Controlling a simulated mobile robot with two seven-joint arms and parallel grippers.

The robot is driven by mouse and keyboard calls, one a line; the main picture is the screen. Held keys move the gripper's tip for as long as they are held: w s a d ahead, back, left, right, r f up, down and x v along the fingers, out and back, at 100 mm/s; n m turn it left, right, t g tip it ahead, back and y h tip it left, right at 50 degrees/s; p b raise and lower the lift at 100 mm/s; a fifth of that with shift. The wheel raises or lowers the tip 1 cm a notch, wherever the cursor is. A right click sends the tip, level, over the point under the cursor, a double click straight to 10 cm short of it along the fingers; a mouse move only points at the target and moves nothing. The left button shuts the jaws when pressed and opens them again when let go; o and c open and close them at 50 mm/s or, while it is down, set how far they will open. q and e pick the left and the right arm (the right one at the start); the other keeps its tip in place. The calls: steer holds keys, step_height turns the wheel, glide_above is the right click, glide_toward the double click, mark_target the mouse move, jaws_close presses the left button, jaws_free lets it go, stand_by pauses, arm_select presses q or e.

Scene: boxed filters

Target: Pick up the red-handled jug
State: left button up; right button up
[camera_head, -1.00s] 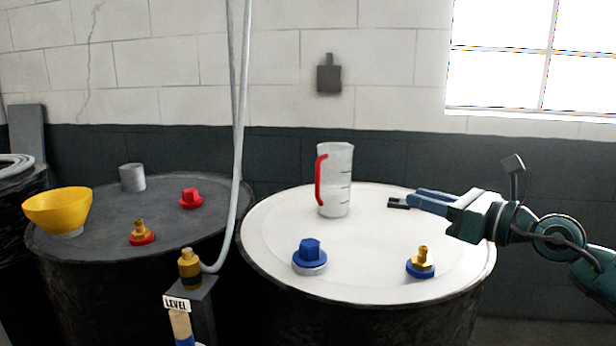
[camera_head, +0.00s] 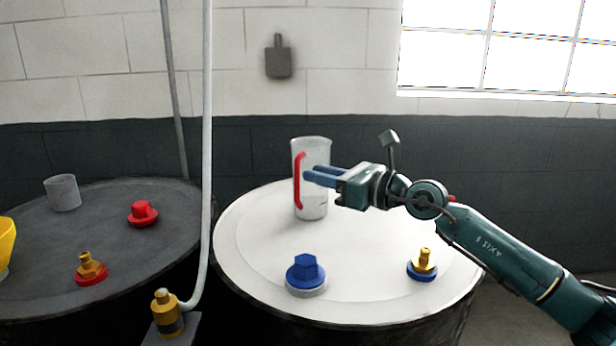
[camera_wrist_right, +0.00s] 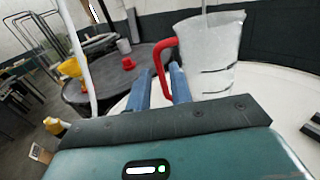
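The clear jug (camera_head: 318,156) with black marks and a red handle (camera_head: 298,180) stands upright on the white drum lid (camera_head: 375,290). Its handle side faces left in the head view. My right gripper (camera_head: 318,176) is level with the handle and overlaps the jug's front in the head view. In the right wrist view, the red handle (camera_wrist_right: 162,62) runs down between the two blue fingers of the gripper (camera_wrist_right: 160,86), which are apart. The handle is closer to the right finger; contact is unclear. The jug body (camera_wrist_right: 208,55) is right of the fingers. My left gripper is not in view.
A blue cap (camera_head: 306,272) and a brass fitting on a blue base (camera_head: 423,265) stand on the lid's front part. On the dark drum at left are a grey cup (camera_head: 62,193), red cap (camera_head: 142,213) and yellow funnel (camera_head: 6,245). A pale hose (camera_head: 207,150) hangs between the drums.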

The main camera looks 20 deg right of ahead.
steer(key=p+x, duration=0.1)
steer(key=x, duration=0.6)
steer(key=shift+a, duration=0.2)
steer(key=shift+w, duration=0.1)
steer(key=shift+c, duration=0.2)
jaws_close()
steer(key=shift+r+p, duration=0.1)
steer(key=shift+p, duration=0.2)
